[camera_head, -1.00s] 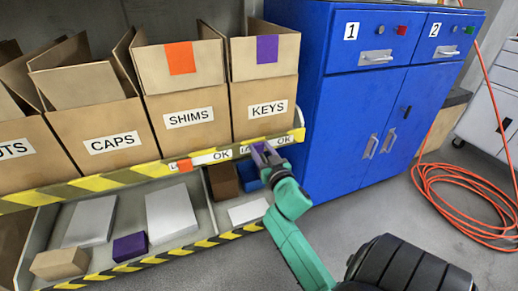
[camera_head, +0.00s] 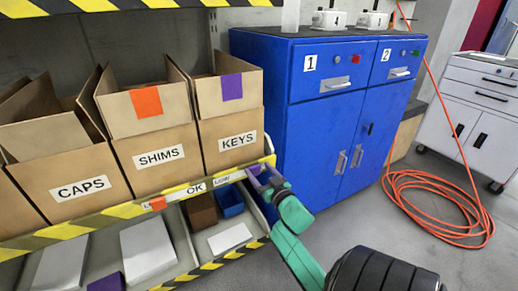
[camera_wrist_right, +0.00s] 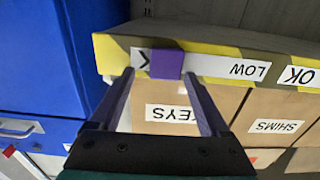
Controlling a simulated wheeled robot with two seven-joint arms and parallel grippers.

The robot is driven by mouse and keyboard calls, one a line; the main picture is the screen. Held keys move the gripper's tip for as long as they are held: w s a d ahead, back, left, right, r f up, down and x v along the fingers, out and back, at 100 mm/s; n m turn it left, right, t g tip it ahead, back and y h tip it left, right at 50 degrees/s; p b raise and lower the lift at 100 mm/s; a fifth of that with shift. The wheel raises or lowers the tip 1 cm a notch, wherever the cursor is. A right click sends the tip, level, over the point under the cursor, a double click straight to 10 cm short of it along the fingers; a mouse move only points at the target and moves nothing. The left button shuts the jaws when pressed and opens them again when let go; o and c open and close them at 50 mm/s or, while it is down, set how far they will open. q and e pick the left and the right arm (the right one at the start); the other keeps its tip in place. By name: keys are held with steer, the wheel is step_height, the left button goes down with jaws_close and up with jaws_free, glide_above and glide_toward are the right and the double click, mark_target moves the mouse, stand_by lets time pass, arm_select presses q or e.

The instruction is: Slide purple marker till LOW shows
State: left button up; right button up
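The purple marker (camera_wrist_right: 167,64) sits on the white label strip of the striped shelf edge, under the KEYS box (camera_head: 237,141). In the right wrist view, which is upside down, the word LOW (camera_wrist_right: 248,70) is fully readable beside it. The marker covers part of OK, with only a K showing. My right gripper (camera_wrist_right: 160,82) is open, its two fingers apart on either side of the marker. The finger on the LOW side is close to the marker; I cannot tell whether it touches. In the head view my right gripper (camera_head: 262,175) hides most of the marker. My left gripper is out of view.
An orange marker (camera_head: 158,203) sits on the SHIMS strip to the left. A blue cabinet (camera_head: 308,145) stands right beside the shelf end. A lower shelf holds a blue bin (camera_head: 230,203) and a brown box (camera_head: 201,210). An orange hose (camera_head: 436,208) lies on the floor.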

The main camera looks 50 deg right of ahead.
steer(key=shift+a, duration=0.1)
steer(key=shift+s+a, duration=0.1)
steer(key=shift+s, duration=0.15)
arm_select(q)
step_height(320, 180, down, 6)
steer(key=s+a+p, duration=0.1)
steer(key=p, duration=0.1)
arm_select(e)
steer(key=v, duration=1.4)
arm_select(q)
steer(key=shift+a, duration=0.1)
